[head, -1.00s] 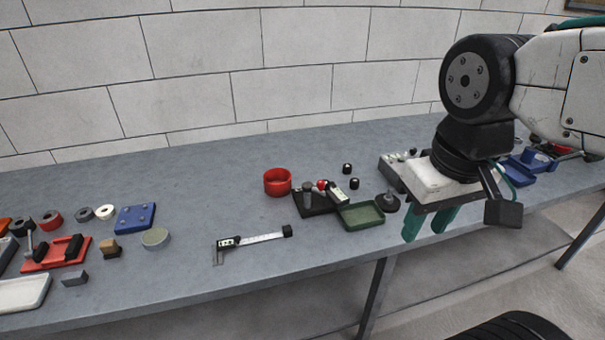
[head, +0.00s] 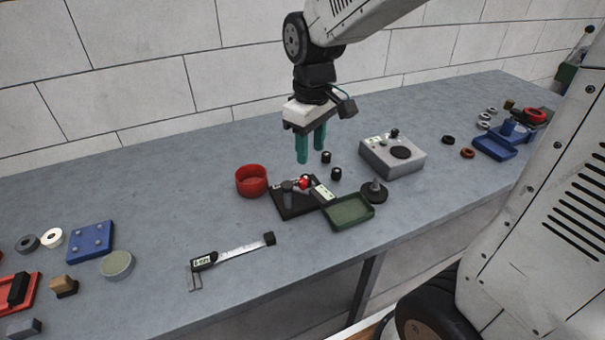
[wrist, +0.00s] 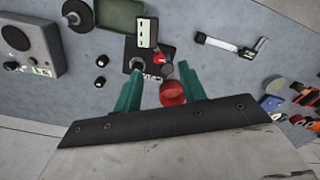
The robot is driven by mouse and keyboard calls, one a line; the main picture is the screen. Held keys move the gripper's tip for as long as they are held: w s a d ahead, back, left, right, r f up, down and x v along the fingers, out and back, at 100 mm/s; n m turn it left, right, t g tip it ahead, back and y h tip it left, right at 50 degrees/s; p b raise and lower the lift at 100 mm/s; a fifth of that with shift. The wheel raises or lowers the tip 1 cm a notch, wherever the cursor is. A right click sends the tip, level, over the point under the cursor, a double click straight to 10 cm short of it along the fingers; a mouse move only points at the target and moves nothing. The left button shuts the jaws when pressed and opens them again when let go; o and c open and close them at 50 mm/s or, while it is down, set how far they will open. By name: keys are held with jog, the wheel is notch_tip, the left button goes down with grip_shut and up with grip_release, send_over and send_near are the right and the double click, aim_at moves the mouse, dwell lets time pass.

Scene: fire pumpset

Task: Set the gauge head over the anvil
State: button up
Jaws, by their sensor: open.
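The gauge stand has a dark base (head: 293,207) in the middle of the bench. A grey round post, which looks like the anvil (head: 288,186), stands on it. The gauge head also shows in the wrist view (wrist: 147,33), beyond the fingertips. My gripper (head: 311,156), with green fingers, is open and empty above the bench, behind and above the stand. It touches nothing.
A red cup (head: 251,181) stands left of the stand. A green tray (head: 348,213) sits close at its right front. Two small black knobs (head: 336,173), a dark disc with a stem (head: 374,191) and a grey box (head: 392,157) are nearby. A caliper (head: 232,250) lies in front.

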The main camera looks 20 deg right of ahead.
aim_at(302, 180)
jog(key=w+f, duration=0.2)
jog(key=shift+w+a+n, duration=0.3)
jog(key=shift+n, duration=0.1)
jog(key=shift+w+f, duration=0.15)
jog(key=shift+f, duration=0.25)
notch_tip(302, 180, down, 7)
jog(key=shift+f, duration=0.2)
grip_shut()
